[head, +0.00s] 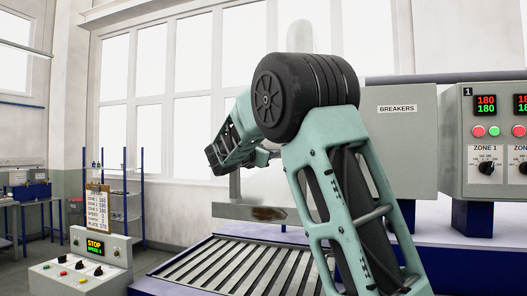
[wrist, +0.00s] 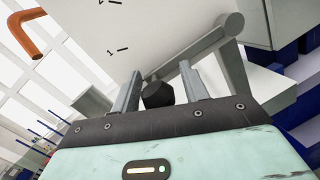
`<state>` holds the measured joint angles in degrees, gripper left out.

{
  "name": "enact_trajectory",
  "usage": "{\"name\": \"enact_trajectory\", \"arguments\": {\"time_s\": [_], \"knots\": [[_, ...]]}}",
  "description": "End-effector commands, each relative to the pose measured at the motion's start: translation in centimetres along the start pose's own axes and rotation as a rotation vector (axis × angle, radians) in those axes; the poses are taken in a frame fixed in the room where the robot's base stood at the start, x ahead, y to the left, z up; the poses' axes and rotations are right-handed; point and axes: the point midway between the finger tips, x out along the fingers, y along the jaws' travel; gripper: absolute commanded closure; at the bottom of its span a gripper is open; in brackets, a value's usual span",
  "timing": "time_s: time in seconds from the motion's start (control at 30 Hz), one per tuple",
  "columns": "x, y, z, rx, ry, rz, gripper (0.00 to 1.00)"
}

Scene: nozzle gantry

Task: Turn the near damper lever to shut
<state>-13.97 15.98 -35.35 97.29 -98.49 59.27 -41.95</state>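In the wrist view a grey lever bar (wrist: 200,52) runs from a round grey hub (wrist: 230,24) at upper right down to a dark faceted knob (wrist: 158,94). I take this for the damper lever; whether it is the near one I cannot tell. My gripper (wrist: 158,80) is open, its two grey fingers one on each side of the knob with gaps showing. I cannot tell how deep the knob sits between them. Behind is a pale plate (wrist: 120,30) with tick marks and numbers.
An orange bent bar (wrist: 28,36) is at upper left in the wrist view. In the head view a slatted bed (head: 225,268) lies below my arm, a breakers cabinet (head: 408,150) and a zone panel (head: 490,150) stand right, and a control box (head: 85,272) stands left.

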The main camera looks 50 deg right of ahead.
Motion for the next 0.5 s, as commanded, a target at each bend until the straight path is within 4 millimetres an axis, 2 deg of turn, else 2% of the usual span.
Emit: {"name": "enact_trajectory", "arguments": {"time_s": [0.37, 0.5], "knots": [[0.0, 0.05, -0.03, 0.002, 0.001, 0.003, 0.5], [-0.75, 0.1, -0.13, 0.005, 0.001, 0.006, 0.5]]}}
